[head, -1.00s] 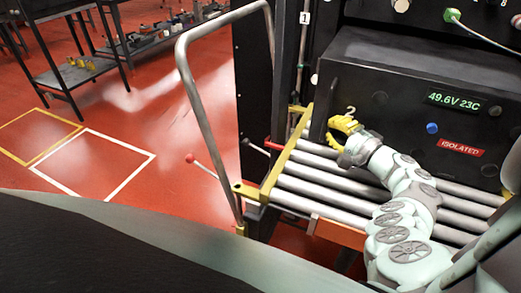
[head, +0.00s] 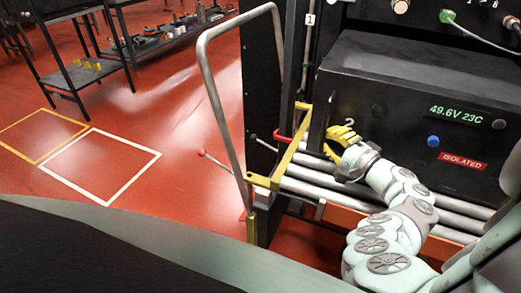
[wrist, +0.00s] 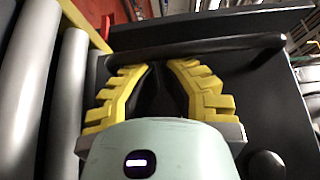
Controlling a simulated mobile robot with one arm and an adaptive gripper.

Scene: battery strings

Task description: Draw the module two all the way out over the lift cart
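Module two (head: 395,110) is a big black box marked "2", with a green "49.6V 23C" readout, a blue knob and a red ISOLATED label. Its front part is out on the rollers of the lift cart (head: 281,174). My gripper (head: 343,138) is at the left side of its front face, yellow fingers around a dark handle. In the wrist view, my gripper (wrist: 162,72) has its two fingers curved inward on a dark part between them; a black bar (wrist: 215,49) crosses at the tips. The exact contact is hidden in shadow.
A bent metal push bar (head: 206,80) rises at the cart's left. A red-knobbed lever (head: 202,153) sticks out there. A dark shelf table (head: 85,75) stands back left.

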